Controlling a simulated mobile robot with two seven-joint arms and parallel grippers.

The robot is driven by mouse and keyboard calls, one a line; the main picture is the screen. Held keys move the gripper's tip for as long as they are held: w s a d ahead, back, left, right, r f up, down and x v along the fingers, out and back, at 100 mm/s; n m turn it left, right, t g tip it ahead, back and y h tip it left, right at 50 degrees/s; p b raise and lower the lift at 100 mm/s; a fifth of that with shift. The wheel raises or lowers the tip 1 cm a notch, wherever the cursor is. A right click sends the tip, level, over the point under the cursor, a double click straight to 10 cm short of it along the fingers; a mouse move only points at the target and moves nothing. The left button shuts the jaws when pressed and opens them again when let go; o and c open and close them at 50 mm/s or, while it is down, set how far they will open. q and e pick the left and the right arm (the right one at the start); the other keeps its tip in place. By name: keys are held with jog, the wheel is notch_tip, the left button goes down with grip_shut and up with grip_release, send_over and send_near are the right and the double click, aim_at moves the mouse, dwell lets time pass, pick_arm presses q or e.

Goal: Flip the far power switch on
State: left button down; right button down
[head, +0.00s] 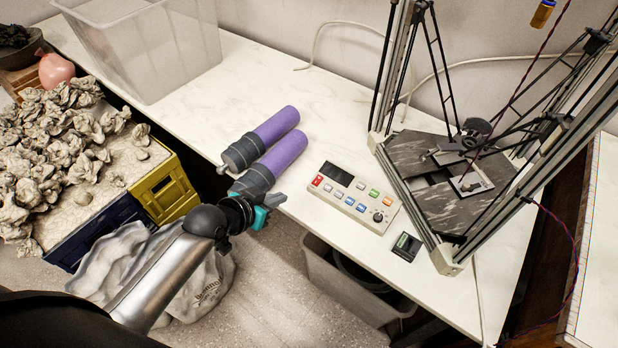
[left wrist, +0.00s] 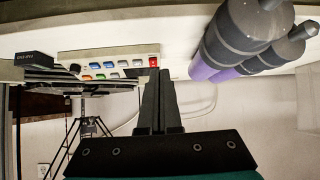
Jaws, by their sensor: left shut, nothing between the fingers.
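A white control box (head: 355,197) lies on the table, with a dark display, coloured buttons and a black knob. A red switch (head: 318,180) is at its left end; whether it is on or off is too small to tell. In the left wrist view the control box (left wrist: 105,64) is at the top, with the red switch (left wrist: 153,62) at its right end. My left gripper (head: 275,199) is shut and empty, left of and nearer than the box. Its closed fingers (left wrist: 159,75) appear just below the red switch in the wrist view; contact cannot be told. My right gripper is not in view.
Two purple-and-grey cylinders (head: 284,155) lie just behind my left gripper. A small black box (head: 406,247) sits right of the control box. A delta printer frame (head: 440,250) stands at the right. A clear bin (head: 150,60) is at the back left.

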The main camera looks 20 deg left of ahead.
pick_arm(q)
notch_tip(320, 180, up, 5)
jog(key=w+d, duration=0.1)
jog(key=d, duration=0.1)
jog(key=b, duration=0.3)
send_over(317, 180)
jog(key=s+a, duration=0.1)
jog(key=s, duration=0.3)
jog(key=shift+m+t+h, duration=0.3)
jog(key=shift+m+h, duration=0.1)
jog(key=f, duration=0.5)
jog(key=shift+w+a+f, duration=0.15)
jog(key=shift+w+f, duration=0.05)
jog(key=shift+f, duration=0.15)
notch_tip(317, 180, down, 3)
jog(key=shift+w+r+b, duration=0.15)
jog(key=shift+b, duration=0.6)
jog(key=shift+w+f, duration=0.1)
jog(key=shift+f, duration=0.4)
